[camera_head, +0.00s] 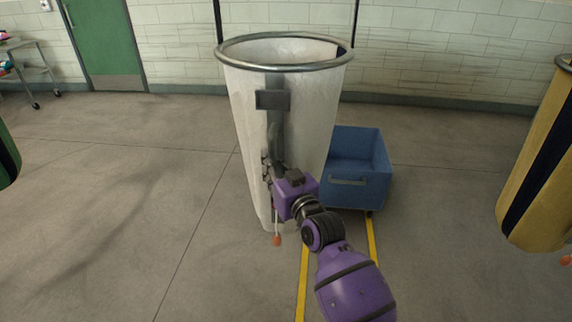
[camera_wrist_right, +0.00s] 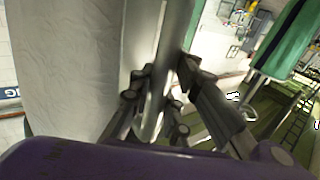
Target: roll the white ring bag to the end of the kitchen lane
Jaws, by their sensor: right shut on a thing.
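The white ring bag (camera_head: 303,115) stands upright in the middle of the head view, hung from a round metal ring (camera_head: 290,37). A dark grey upright post with a small plate (camera_head: 272,99) runs down its near side. My right gripper (camera_head: 267,168) is at this post, about halfway down the bag. In the right wrist view, my right gripper's fingers (camera_wrist_right: 160,92) are closed around a grey metal bar (camera_wrist_right: 156,115) beside the white cloth (camera_wrist_right: 65,60). The bag's base is partly hidden by my right arm. My left gripper is not in view.
A blue cart (camera_head: 362,182) stands close behind the bag to the right. Yellow floor lines (camera_head: 303,285) run under my right arm. A yellow bag (camera_head: 540,170) is at the right edge, a green one (camera_head: 8,155) at the left edge. The floor at left is clear.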

